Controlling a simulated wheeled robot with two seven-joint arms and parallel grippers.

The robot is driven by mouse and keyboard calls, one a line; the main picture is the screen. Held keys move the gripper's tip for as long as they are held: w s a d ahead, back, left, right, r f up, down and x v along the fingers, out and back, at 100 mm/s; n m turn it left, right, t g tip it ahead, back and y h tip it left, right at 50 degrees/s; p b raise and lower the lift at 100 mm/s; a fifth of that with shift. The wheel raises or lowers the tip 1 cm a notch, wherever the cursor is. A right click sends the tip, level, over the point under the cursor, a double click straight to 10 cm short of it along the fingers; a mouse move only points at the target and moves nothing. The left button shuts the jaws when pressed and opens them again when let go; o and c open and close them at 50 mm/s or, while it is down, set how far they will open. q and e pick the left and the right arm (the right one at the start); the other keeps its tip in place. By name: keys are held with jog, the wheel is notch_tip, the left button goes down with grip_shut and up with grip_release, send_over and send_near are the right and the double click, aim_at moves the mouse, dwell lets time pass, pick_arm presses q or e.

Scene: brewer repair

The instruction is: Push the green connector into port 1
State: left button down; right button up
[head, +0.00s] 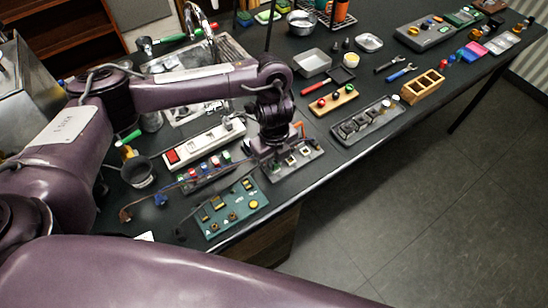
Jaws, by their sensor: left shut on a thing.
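My left gripper (275,150) points down over a dark grey block with several square ports (291,160), near the table's front edge. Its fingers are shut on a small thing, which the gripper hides. I cannot make out a green connector there or tell how it sits against port 1. A small orange piece (299,129) shows just right of the gripper, above the block. Part of the block is hidden under the gripper. My right gripper is not in view.
A green circuit board (232,207) lies left of the block, near the front edge. Behind it are a rack with coloured pieces (205,170) and a white strip with a red switch (198,146). A dark compartment tray (365,120) stands to the right.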

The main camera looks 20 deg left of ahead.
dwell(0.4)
pick_arm(q)
jog(key=c, duration=1.3)
grip_release()
jog(key=shift+c, duration=0.2)
jog(key=shift+r+p, duration=0.5)
jog(key=shift+r, duration=3.4)
